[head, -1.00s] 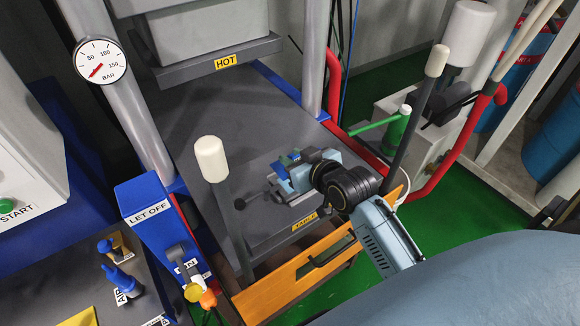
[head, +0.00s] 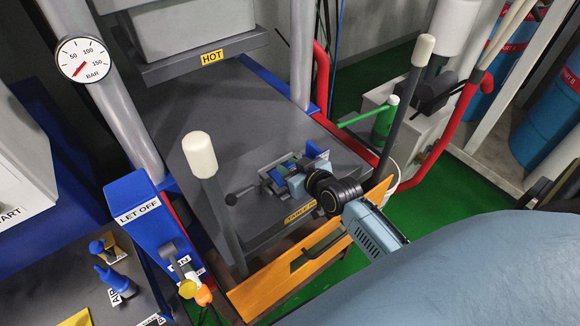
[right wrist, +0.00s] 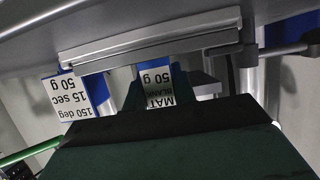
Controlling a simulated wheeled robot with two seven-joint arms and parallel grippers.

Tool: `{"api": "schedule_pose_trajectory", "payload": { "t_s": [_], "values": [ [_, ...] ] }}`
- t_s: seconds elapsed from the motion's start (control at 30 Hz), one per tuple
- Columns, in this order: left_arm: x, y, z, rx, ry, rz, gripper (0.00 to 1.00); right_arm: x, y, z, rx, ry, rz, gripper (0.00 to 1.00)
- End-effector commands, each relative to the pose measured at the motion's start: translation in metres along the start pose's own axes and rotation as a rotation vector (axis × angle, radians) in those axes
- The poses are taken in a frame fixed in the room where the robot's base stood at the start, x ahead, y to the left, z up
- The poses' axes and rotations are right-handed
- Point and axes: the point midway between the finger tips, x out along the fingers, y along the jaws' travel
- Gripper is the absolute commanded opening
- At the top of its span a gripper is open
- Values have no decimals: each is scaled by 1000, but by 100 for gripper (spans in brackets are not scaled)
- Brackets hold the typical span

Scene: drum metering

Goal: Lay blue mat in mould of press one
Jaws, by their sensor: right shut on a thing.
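My right gripper (head: 289,175) is over the metal mould (head: 266,184) on the dark table of the press. It is shut on the blue mat (head: 290,163), which is mostly hidden by the fingers in the head view. A black-knobbed handle (head: 231,199) sticks out left of the mould. I cannot tell whether the mat touches the mould. My left gripper is not in view.
A blue plate (head: 316,151) stands behind the mould. The white-capped posts (head: 200,155) and (head: 423,50) flank the table front. The block marked HOT (head: 212,57) hangs above the rear. The table behind the mould is clear.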

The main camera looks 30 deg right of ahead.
Motion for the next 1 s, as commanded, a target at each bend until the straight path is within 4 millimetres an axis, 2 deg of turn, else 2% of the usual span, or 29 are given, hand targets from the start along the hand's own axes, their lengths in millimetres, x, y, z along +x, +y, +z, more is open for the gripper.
{"api": "schedule_pose_trajectory", "payload": {
  "t_s": [0.23,0.27,0.4,0.77,0.87,1.0],
  "values": [
    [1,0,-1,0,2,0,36,1,0,2,-1,1,0,4],
    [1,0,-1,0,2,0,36,1,0,2,0,1,0,29],
    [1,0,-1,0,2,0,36,1,0,2,0,1,0,48],
    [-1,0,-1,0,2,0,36,-1,0,-2,0,1,0,48],
    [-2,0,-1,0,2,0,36,-12,0,0,-1,-1,1,48],
    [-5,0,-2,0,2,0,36,-39,0,-1,-3,-1,1,48]
  ]
}}
